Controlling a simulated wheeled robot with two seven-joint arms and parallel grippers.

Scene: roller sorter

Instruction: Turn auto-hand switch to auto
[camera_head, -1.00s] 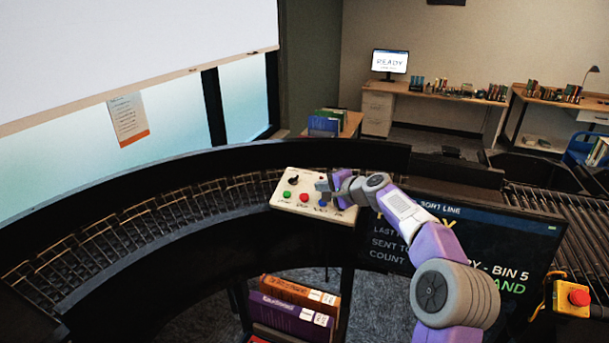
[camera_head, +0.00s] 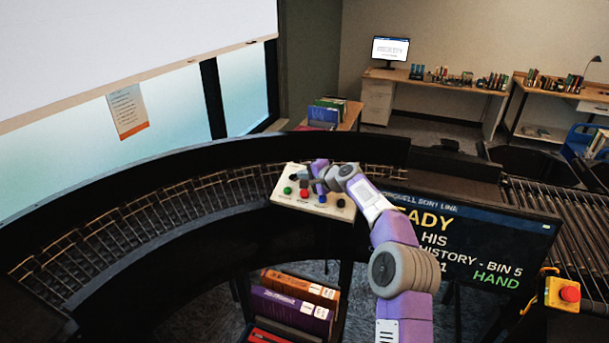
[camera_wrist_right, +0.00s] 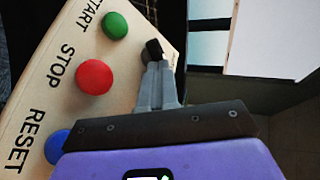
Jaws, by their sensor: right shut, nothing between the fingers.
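The cream control panel (camera_head: 330,213) stands in the middle of the head view, with a black rotary switch (camera_head: 293,178) at its upper left. The switch also shows in the right wrist view (camera_wrist_right: 152,48), right at my fingertips; I cannot tell whether they touch it. My right gripper (camera_head: 305,183) is over the upper part of the panel, and it also shows in the wrist view (camera_wrist_right: 158,68) with its fingers together and nothing between them. The line screen (camera_head: 495,279) reads HAND in green. The switch's own markings are hidden. My left gripper is out of view.
The green START button (camera_wrist_right: 115,25), red STOP button (camera_wrist_right: 94,77) and blue RESET button (camera_wrist_right: 56,146) lie close beside the fingers. A curved roller conveyor (camera_head: 130,232) runs behind the panel. A red emergency button (camera_head: 570,293) on a yellow box is at the lower right.

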